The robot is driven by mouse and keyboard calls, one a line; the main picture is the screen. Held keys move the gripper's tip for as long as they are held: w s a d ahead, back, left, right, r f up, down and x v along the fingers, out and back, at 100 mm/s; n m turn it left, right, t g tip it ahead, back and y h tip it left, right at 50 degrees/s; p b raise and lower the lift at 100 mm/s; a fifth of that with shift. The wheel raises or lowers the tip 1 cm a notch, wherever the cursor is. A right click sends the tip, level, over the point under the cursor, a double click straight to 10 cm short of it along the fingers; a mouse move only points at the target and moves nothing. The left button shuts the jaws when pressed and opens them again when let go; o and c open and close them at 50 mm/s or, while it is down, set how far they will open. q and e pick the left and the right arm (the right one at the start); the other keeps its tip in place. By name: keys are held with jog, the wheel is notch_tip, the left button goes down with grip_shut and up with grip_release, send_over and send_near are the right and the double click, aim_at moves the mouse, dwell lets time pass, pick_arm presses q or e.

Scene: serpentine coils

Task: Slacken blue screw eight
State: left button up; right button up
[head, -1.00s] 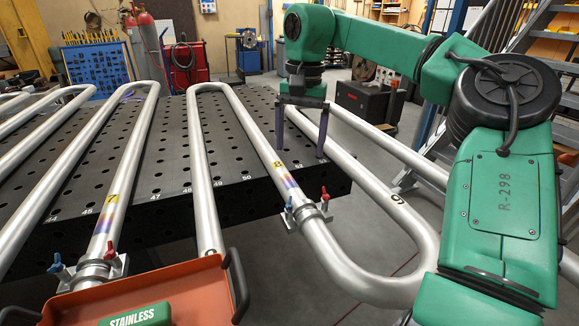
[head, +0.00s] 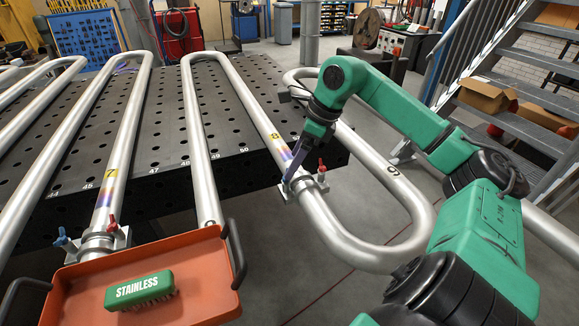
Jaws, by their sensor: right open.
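The pipe marked 8 (head: 264,122) runs to the table's front edge, where a metal clamp (head: 305,184) grips it. A red-handled screw (head: 321,166) stands upright on the clamp's right side. The blue screw belongs on the clamp's left side, where my right gripper's fingers largely hide it. My right gripper (head: 290,173) is open and tilted, its dark fingers pointing down and left with the tips at that spot. I cannot tell whether they touch the screw. My left gripper is not in view.
An orange tray (head: 215,284) with a green STAINLESS brush (head: 139,291) is at front left. Behind it, pipe 7's clamp (head: 97,243) has a blue (head: 61,237) and a red screw (head: 112,222). The bend of pipe 9 (head: 403,190) lies beneath my right arm.

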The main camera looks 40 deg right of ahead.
jog(key=x, duration=0.2)
jog(key=shift+w+a+f+p, duration=0.15)
jog(key=shift+a+f+p, duration=0.05)
jog(key=shift+f+p, duration=0.15)
jog(key=shift+f, duration=0.4)
jog(key=shift+w, duration=0.1)
jog(key=c, duration=1.4)
jog(key=shift+r+n+p, duration=0.25)
jog(key=shift+n+p, duration=0.15)
jog(key=shift+p, duration=0.05)
jog(key=shift+w+r+n+g+y+p, duration=0.15)
jog(key=shift+n+y+p, duration=0.1)
jog(key=shift+n+p, duration=0.4)
jog(key=shift+s+r+n+g+y+p, duration=0.15)
jog(key=shift+n+y+p, duration=0.1)
jog(key=shift+n+p, duration=0.35)
jog(key=shift+w+f+n, duration=0.15)
jog(key=shift+f+n, duration=0.1)
jog(key=shift+n, duration=0.1)
jog(key=shift+d+f+n+g, duration=0.1)
jog(key=shift+f+n+g, duration=0.2)
jog(key=shift+n, duration=0.1)
